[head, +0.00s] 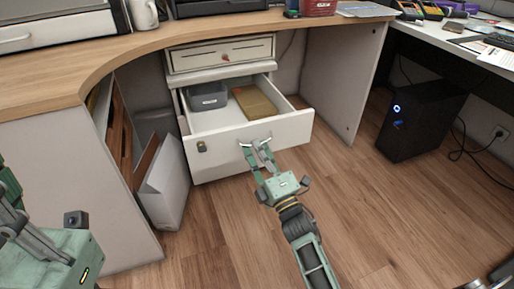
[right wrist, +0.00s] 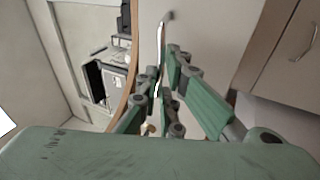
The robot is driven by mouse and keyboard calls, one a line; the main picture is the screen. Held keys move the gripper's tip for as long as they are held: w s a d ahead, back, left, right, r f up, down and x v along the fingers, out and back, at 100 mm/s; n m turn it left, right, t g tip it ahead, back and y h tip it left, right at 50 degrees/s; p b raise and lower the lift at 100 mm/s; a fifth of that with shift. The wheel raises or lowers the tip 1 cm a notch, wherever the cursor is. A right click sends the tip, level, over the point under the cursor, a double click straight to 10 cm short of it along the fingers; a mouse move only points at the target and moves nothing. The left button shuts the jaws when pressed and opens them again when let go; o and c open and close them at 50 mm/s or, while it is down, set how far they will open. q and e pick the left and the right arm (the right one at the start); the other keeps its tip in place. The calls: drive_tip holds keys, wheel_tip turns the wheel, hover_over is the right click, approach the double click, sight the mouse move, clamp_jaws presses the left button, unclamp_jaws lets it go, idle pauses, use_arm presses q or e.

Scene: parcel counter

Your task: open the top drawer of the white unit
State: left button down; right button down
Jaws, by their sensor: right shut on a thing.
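The white unit (head: 212,75) stands under the wooden counter. Its top drawer (head: 222,163) is pulled well out, and its inside shows from above. A grey bin (head: 208,97) and a flat tan box (head: 256,103) lie in it. My right gripper (head: 257,147) is shut on the metal handle (head: 246,143) at the drawer front. In the right wrist view the handle (right wrist: 161,45) runs between the fingers (right wrist: 160,82). My left gripper (head: 50,255) is partly in view at the lower left, away from the unit; its fingertips do not show clearly.
A cream box with a red spot (head: 200,58) sits on top of the unit. A white panel-like bin (head: 168,185) with boards stands to the left. A black computer tower (head: 425,120) stands at the right. The wooden floor (head: 370,215) before the drawer is clear except for my arm.

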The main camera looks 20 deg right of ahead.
drive_tip(key=shift+r, duration=0.15)
drive_tip(key=c, duration=1.9)
unclamp_jaws()
drive_tip(key=shift+s, duration=0.1)
drive_tip(key=v, duration=1.2)
